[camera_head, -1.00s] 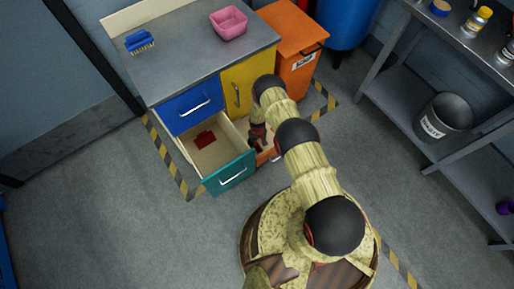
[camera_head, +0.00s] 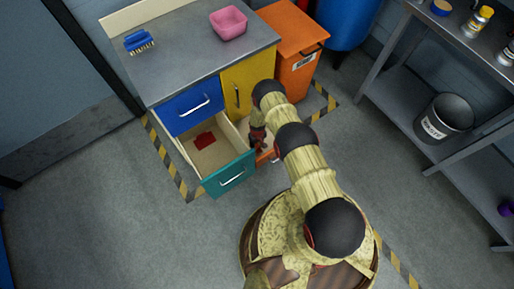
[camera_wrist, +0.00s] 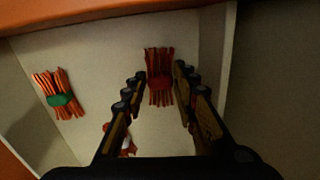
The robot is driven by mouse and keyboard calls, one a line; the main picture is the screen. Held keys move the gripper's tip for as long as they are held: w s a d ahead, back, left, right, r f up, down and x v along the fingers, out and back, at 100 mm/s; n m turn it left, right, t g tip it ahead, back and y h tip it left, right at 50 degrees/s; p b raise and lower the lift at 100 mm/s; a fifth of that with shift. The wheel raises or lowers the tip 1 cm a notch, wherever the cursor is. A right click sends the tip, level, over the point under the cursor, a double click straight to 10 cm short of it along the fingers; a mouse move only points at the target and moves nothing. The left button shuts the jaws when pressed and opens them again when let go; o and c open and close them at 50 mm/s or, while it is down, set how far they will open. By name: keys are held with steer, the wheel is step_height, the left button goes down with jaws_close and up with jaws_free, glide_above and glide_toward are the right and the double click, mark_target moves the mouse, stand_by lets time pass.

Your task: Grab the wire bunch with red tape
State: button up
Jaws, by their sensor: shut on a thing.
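The wire bunch with red tape (camera_wrist: 160,75) lies in an orange-fronted drawer in the wrist view, its reddish-orange wires running up and down the picture. My gripper (camera_wrist: 160,80) has its fingers on both sides of this bunch and is shut on it. A wire bunch with green tape (camera_wrist: 60,98) lies to the left, apart from my fingers. Another bunch (camera_wrist: 126,140), with some white on it, is partly hidden behind the left finger. In the head view my gripper (camera_head: 259,140) hangs down beside the open teal drawer, and the bunches are hidden there.
The light drawer wall (camera_wrist: 219,60) stands close to the right finger. The open teal drawer (camera_head: 229,174) holds a red item (camera_head: 204,141). The grey countertop (camera_head: 190,50) carries a blue brush (camera_head: 138,41) and a pink bin (camera_head: 229,23). An orange bin (camera_head: 295,72) stands behind my arm.

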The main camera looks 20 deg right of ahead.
steer(key=c, duration=0.3)
